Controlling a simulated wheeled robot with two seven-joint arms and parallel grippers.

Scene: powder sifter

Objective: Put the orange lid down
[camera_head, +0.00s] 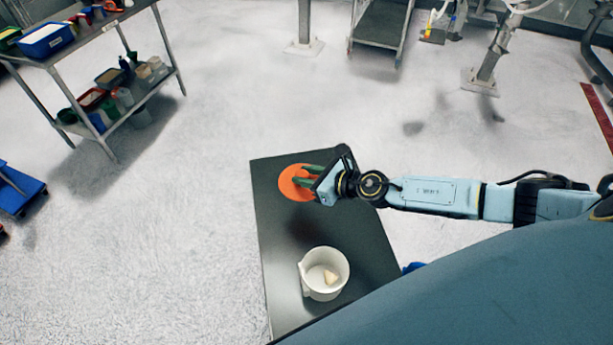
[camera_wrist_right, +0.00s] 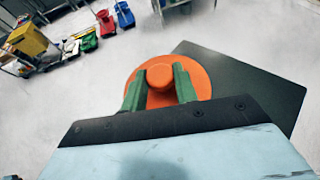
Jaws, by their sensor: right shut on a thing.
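The orange lid (camera_head: 290,192) is a round disc at the far left part of the dark table (camera_head: 285,235). My right gripper (camera_head: 307,177) reaches it from the right. In the right wrist view, the lid (camera_wrist_right: 198,80) has a round knob on top, and the green fingers of my right gripper (camera_wrist_right: 160,86) are shut on this knob. I cannot tell whether the lid touches the table or is held just above it. My left gripper is not in view.
A white pitcher (camera_head: 312,288) with a pale piece inside stands on the near part of the table. The table between lid and pitcher is bare. A metal shelf (camera_head: 110,30) with bins stands at the upper left. Open floor surrounds the table's far and left sides.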

